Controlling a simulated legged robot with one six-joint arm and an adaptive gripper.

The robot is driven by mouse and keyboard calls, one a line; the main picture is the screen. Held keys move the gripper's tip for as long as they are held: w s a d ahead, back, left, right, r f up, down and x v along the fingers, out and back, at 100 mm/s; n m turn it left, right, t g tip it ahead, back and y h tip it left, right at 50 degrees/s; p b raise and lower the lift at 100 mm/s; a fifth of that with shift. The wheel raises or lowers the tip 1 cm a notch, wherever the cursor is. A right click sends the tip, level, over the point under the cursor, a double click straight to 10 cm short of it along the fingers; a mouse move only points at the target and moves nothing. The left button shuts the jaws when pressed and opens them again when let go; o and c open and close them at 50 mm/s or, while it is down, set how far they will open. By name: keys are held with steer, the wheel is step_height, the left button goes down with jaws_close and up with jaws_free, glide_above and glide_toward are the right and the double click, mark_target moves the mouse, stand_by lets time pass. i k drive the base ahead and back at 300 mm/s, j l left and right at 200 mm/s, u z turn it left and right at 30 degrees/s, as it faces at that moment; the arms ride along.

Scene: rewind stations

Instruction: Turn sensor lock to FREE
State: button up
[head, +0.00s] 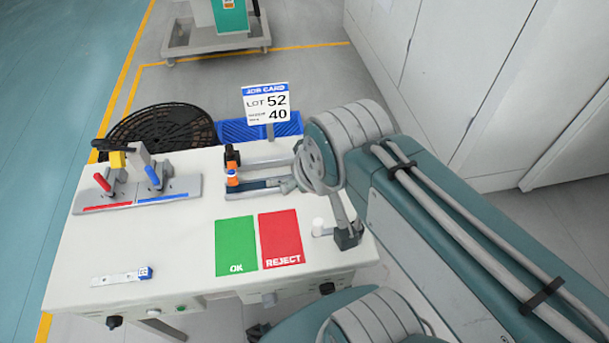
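My gripper (318,212) shows in the head view below the round joint of my arm, over the right end of the table. Its fingers look spread apart with nothing between them; the arm hides part of it. To its left stands a small fixture with an orange and black upright piece (232,172) and grey bars (262,187) running right towards my gripper. This may be the sensor and its lock, but no FREE marking can be read. My gripper is apart from the orange piece. A white round knob (318,225) shows beside the right finger.
The white table (175,235) bears a clamp plate (135,198) with red and blue levers, a green OK pad (236,245), a red REJECT pad (280,238) and a small scale (120,277). A job card (266,103), blue bin (235,131) and black disc (160,125) are behind.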

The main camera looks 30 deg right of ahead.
mark_target(114, 321)
steer(key=k+u, duration=0.1)
steer(key=k, duration=0.25)
steer(key=k+j+u, duration=0.15)
steer(key=k, duration=0.2)
steer(key=i+j+u, duration=0.15)
steer(key=u, duration=0.3)
steer(key=i+l+u, duration=0.1)
steer(key=i+u, duration=0.15)
steer(key=u, duration=0.15)
steer(key=i+l+u, duration=0.2)
steer(key=u, duration=0.15)
